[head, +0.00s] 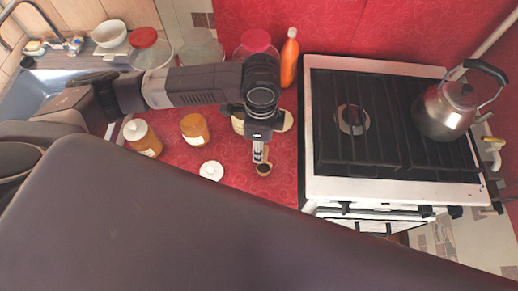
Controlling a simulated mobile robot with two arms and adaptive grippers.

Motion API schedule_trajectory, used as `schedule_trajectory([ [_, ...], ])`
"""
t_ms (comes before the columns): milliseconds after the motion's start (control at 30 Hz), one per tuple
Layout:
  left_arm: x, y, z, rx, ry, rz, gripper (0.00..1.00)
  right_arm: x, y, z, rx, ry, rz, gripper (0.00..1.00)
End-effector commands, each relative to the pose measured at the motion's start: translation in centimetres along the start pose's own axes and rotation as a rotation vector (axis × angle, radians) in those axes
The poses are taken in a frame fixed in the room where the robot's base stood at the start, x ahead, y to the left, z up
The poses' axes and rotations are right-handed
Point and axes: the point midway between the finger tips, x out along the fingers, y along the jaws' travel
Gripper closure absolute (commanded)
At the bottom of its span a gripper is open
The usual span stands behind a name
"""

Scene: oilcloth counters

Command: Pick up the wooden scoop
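A small wooden scoop (264,169) shows in the head view on the red patterned counter, left of the stove. Only its dark bowl and a bit of its light handle show; the rest is hidden by my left gripper. My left gripper (259,157) points down at the scoop's handle end, over or at it. I cannot tell whether the fingers touch the scoop or how far apart they are. My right gripper is not in view.
A white lid (211,171), an amber jar (194,129) and another jar (142,138) stand to the left. An orange bottle (289,60) stands behind. The stove (312,150) with a kettle (446,110) is at right. A sink (40,88) is far left.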

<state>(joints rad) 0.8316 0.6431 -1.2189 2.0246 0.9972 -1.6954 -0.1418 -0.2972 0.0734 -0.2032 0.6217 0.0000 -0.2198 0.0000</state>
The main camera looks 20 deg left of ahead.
Motion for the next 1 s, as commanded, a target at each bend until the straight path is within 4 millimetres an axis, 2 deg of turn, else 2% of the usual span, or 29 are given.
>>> schedule_trajectory([
  [367, 4.2, -0.5, -0.5, -0.001, -0.002, 0.003, 0.65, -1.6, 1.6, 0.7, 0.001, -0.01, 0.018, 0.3],
  [600, 7.1, -0.7, -0.7, 0.001, -0.001, 0.001, 0.65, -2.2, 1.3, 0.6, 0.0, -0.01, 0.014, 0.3],
  [867, 7.5, -0.8, -0.7, 0.002, -0.001, -0.001, 0.65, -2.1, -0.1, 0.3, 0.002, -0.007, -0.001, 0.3],
  [1000, 7.4, -0.8, -0.7, 0.001, -0.001, -0.001, 0.81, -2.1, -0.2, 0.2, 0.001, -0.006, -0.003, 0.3],
])
